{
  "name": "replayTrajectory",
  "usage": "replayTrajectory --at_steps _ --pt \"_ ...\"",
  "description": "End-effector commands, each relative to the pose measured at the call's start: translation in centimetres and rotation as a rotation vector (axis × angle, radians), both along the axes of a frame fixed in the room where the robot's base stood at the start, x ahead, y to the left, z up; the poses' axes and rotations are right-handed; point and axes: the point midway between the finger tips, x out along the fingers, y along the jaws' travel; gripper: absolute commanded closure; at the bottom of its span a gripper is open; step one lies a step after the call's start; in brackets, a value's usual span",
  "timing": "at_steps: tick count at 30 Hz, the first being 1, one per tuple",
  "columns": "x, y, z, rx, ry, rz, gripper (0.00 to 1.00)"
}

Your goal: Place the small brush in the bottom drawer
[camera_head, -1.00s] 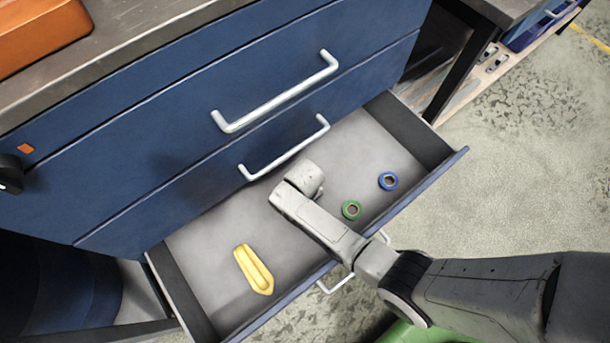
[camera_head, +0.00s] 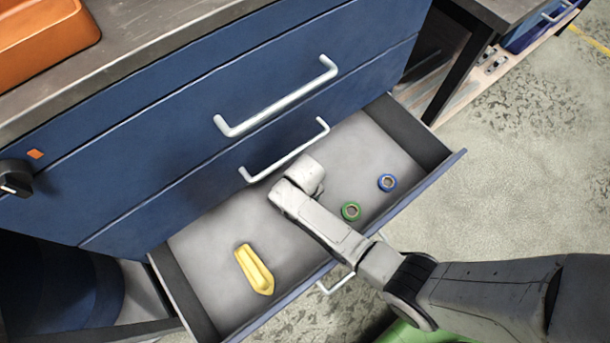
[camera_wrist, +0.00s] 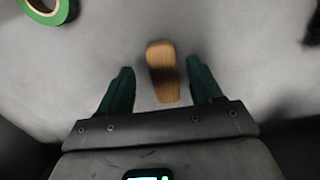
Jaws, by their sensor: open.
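The open bottom drawer (camera_head: 215,245) has a grey floor and a blue front with a pale handle (camera_head: 336,283). A small wooden piece (camera_wrist: 162,72), which looks like the small brush, shows in the wrist view over the drawer floor. It lies between the two dark green fingers of my gripper (camera_wrist: 158,66), with a gap on each side. My gripper is open, pointing down into the drawer. In the head view my arm hides the fingers and the brush. I cannot tell whether the brush touches the floor.
The drawer also holds a yellow tray-like piece (camera_head: 254,270), a green tape roll (camera_head: 343,213) and a blue tape roll (camera_head: 380,184). The upper drawers are shut, with handles (camera_head: 278,97) jutting above my arm. An orange bin (camera_head: 45,45) stands on the worktop.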

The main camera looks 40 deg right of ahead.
Motion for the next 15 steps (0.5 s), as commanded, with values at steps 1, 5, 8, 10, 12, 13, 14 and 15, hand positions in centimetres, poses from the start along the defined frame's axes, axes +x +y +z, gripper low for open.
replayTrajectory --at_steps 1,5,8,10,12,13,14,15 --pt "0.1 0.0 1.6 0.000 -0.003 0.000 0.35" --pt "0.0 0.0 4.3 0.000 -0.003 0.000 0.35" --pt "0.1 0.0 6.1 0.000 -0.003 -0.001 0.35" --pt "0.1 0.0 7.1 0.000 -0.002 -0.001 0.35" --pt "0.0 0.0 7.8 0.000 -0.001 -0.001 0.35" --pt "0.0 0.1 8.1 0.000 -0.001 -0.001 0.35" --pt "0.0 0.1 8.3 0.000 -0.001 -0.001 0.35" --pt "0.0 0.1 8.5 0.000 -0.001 -0.001 0.35"
